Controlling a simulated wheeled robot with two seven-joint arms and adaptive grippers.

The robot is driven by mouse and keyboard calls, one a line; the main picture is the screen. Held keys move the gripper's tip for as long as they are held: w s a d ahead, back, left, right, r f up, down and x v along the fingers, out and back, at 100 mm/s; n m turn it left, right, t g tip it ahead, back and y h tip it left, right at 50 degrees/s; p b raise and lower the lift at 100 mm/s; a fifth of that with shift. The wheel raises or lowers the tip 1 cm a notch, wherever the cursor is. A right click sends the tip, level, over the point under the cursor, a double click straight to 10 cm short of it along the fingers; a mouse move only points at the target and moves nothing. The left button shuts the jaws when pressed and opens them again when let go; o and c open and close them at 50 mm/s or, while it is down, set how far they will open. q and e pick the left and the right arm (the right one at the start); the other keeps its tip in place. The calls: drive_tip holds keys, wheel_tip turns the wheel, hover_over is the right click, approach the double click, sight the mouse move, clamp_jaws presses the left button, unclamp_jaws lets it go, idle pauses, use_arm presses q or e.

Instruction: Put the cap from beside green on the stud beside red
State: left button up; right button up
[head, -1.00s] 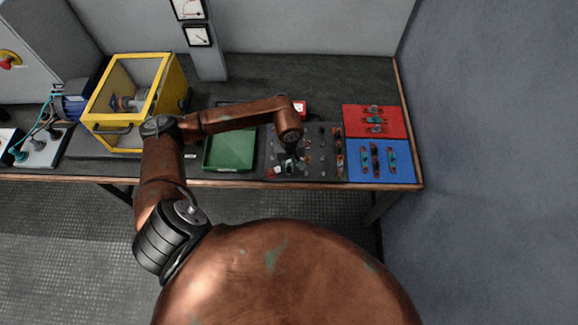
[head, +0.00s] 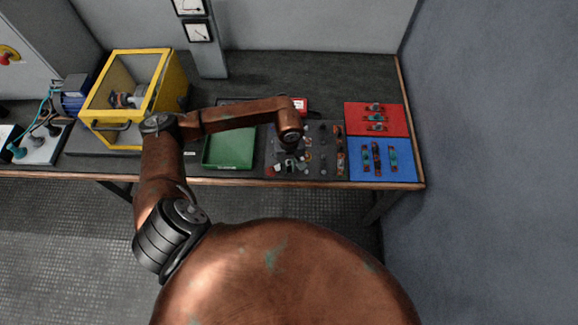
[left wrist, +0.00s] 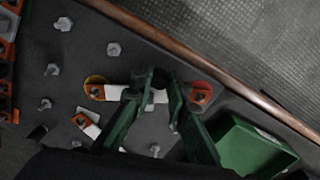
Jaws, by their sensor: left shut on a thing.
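My left gripper (left wrist: 159,78), with green fingers, is shut on a small pale thing, which I take to be the cap (left wrist: 158,97); the fingers hide much of it. It is over the dark stud panel (left wrist: 130,65), close to a white bar (left wrist: 118,92). A red round mark (left wrist: 203,92) is just right of the fingers and a yellow one (left wrist: 95,87) is to the left; an orange part lies over each. I cannot make out a green mark. In the head view my arm's end covers most of the gripper above the panel (head: 310,172). My right gripper is not in view.
Several grey studs (left wrist: 113,49) stand on the panel. A green tray (head: 229,150) is left of it. Red (head: 355,112) and blue (head: 400,173) mats with bar parts are to the right. A yellow-framed box (head: 128,90) stands farther left.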

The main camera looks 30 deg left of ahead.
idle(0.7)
use_arm(q)
drive_tip(key=o, duration=0.8)
wheel_tip(320, 180, up, 12)
drive_tip(key=shift+f, duration=0.1)
